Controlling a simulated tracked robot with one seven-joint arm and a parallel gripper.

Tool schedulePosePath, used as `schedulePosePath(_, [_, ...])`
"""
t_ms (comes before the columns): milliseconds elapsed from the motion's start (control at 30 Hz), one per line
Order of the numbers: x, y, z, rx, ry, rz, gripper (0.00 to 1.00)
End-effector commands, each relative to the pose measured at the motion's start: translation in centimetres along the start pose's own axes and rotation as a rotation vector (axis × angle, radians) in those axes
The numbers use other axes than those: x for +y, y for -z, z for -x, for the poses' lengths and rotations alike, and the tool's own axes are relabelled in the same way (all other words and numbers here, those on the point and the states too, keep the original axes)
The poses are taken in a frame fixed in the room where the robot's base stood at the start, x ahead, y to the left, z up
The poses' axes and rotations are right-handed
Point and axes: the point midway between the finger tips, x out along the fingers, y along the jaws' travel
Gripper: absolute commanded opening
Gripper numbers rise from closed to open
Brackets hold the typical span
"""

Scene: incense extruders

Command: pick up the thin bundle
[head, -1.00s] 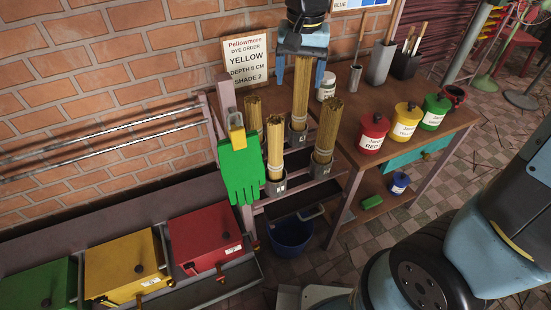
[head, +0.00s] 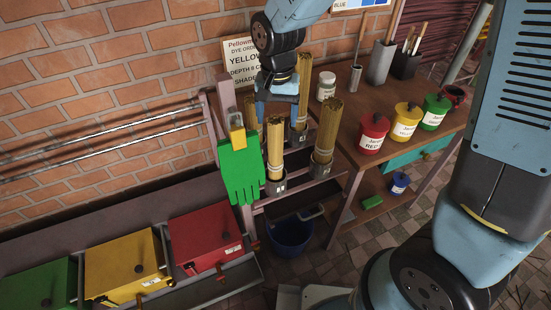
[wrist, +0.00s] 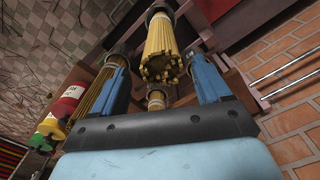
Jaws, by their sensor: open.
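Several upright tan stick bundles stand in grey cups on the rack: front left (head: 275,150), front right (head: 328,130), back right (head: 304,80) and back left (head: 252,118). Their widths look close, so I cannot tell surely which is the thin one. My gripper (head: 279,102) is open and empty, pointing down over the back bundles. Its fingers partly cover them. In the wrist view, one bundle's end (wrist: 157,97) shows between the blue fingers, a larger bundle (wrist: 162,52) beyond it, and another (wrist: 98,95) beside the left finger.
A green glove (head: 240,170) hangs left of the bundles. The order sign (head: 238,58) leans on the wall behind. Red (head: 372,132), yellow (head: 405,122) and green (head: 435,110) jars stand on the right table. A blue bucket (head: 291,232) is below.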

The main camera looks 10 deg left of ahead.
Motion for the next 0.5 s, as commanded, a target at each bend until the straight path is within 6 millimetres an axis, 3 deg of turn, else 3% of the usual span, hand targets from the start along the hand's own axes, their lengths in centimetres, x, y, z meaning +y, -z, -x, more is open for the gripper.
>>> schedulePosePath(500, [-0.3, -0.3, -5.1, -0.001, -0.001, -0.002, 0.76])
